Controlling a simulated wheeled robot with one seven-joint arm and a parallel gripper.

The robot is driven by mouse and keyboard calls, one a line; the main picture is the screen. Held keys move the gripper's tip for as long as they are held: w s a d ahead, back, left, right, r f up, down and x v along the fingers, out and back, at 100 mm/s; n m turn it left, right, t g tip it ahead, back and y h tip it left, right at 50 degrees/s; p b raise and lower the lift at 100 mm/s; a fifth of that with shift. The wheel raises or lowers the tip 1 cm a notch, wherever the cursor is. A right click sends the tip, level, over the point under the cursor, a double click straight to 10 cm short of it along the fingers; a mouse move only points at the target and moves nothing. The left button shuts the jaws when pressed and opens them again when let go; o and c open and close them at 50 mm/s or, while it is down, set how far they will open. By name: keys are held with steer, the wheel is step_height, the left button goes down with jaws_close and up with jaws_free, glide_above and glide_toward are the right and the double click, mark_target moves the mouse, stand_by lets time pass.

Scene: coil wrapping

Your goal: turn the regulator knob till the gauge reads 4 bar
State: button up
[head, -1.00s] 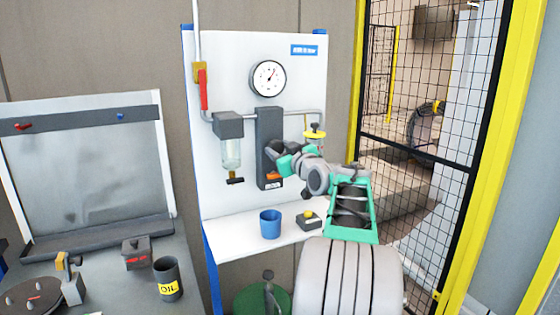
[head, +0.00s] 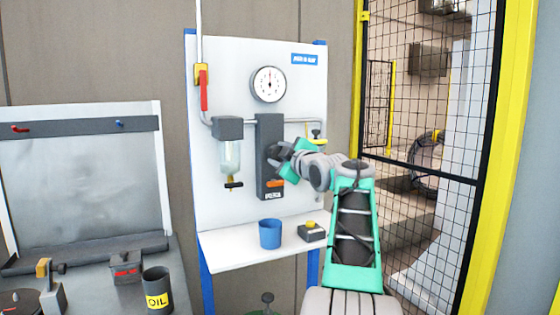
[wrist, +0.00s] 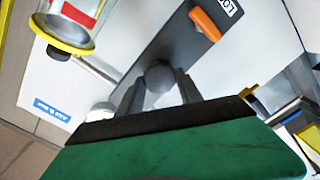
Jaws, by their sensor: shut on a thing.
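The round white gauge (head: 268,85) is at the top middle of the panel in the head view. Its dark needle points about straight up; the numbers are too small to read. The dark regulator block (head: 265,185) is below it, with an orange part (head: 275,183) low on its face. The grey round regulator knob (wrist: 160,76) shows in the wrist view between the two fingers. My gripper (wrist: 160,84) is shut on the knob; in the head view my gripper (head: 277,153) covers most of it.
A filter bowl (head: 230,157) and a red-handled valve (head: 203,88) are to the left on the panel. A mesh fence (head: 420,120) is at the right.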

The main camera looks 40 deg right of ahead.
stand_by(0.4)
steer(key=o, duration=1.4)
steer(key=shift+c, duration=0.2)
steer(key=b+v, duration=0.1)
steer(key=v, duration=0.6)
steer(key=shift+s, duration=0.35)
steer(key=shift+a, duration=0.1)
